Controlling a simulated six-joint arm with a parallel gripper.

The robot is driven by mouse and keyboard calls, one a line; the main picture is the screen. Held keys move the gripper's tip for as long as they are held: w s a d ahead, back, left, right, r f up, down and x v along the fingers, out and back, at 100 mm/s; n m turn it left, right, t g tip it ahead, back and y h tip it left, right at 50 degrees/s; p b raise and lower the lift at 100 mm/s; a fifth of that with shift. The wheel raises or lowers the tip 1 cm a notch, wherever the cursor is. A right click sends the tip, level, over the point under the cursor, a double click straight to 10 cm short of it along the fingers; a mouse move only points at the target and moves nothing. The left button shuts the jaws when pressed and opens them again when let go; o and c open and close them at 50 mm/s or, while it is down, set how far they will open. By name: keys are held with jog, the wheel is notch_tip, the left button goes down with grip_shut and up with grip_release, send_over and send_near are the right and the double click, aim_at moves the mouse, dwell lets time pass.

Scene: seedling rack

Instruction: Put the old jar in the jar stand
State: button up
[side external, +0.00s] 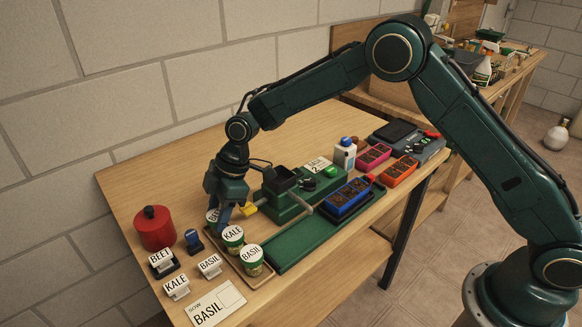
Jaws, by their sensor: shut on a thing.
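My gripper (222,212) points down at the left of the bench, shut on a green jar with a white lid (212,217). Its label is mostly hidden by the finger; a "B" seems to show. The held jar is at the far end of a row with a KALE jar (232,240) and a BASIL jar (251,262). A shallow wooden stand (262,281) lies under these jars. I cannot tell whether the held jar is seated in it or just above it. No jar is marked as old.
A green machine with a crank (285,205) is close to the right of my gripper. A red pot (154,229), a small blue stamp-like item (194,240), label holders (176,287) and a BASIL card (215,304) lie left and in front. A green tray (290,254) is on the right.

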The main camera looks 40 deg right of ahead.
jog(key=shift+f, duration=0.15)
jog(key=o, duration=0.7)
jog(key=shift+v, duration=6.15)
